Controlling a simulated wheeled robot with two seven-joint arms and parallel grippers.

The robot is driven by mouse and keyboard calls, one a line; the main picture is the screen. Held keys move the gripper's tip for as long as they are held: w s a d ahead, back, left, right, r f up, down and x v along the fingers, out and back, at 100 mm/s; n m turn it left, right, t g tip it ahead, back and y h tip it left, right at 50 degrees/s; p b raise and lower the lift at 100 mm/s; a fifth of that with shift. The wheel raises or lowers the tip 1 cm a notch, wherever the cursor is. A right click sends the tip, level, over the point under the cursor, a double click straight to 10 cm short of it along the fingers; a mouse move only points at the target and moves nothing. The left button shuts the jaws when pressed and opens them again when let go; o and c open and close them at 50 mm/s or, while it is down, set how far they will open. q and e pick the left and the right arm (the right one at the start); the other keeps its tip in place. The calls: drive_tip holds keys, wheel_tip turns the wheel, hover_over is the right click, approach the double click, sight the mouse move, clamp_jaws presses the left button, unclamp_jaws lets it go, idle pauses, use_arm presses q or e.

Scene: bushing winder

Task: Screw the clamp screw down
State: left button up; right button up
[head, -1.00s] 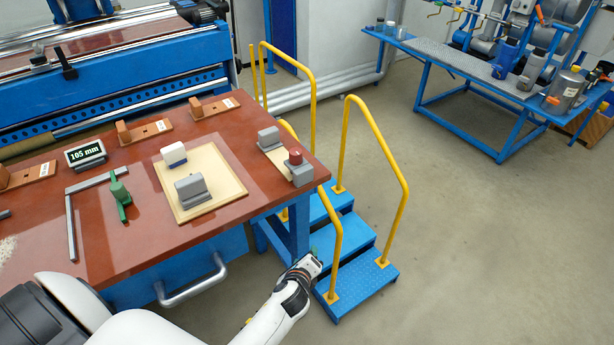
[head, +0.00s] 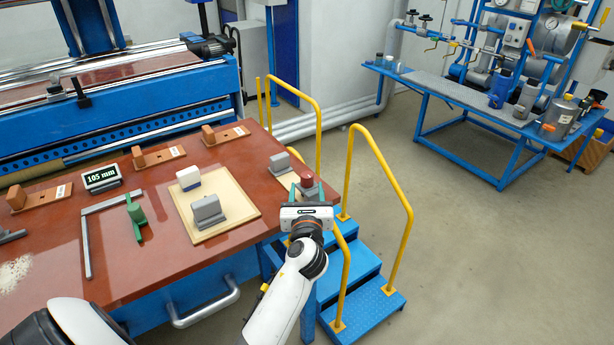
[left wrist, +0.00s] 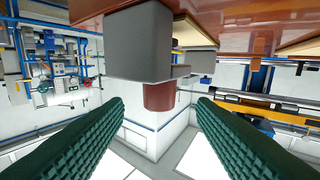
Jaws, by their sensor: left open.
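The clamp screw shows as a dark red knob (head: 307,179) on a grey clamp (head: 279,161) at the right corner of the brown table. My left gripper (head: 306,190) is open at that corner, in front of the knob, and hides the near part of the clamp. In the left wrist view the red knob (left wrist: 159,97) juts from the grey clamp body (left wrist: 138,42). It appears between the two green ribbed fingers, just beyond their tips, with gaps on both sides. I see no contact. My right gripper is not in view.
A cream board (head: 236,217) with grey and white blocks lies left of the clamp. A green tool (head: 135,217) and a 105 mm display (head: 101,178) are farther left. Blue steps (head: 362,300) with yellow handrails (head: 404,210) stand close right of my arm.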

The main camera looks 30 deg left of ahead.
sight(307, 182)
use_arm(q)
drive_tip(key=x, duration=0.5)
drive_tip(key=shift+w+a, duration=0.2)
drive_tip(key=shift+w, duration=0.1)
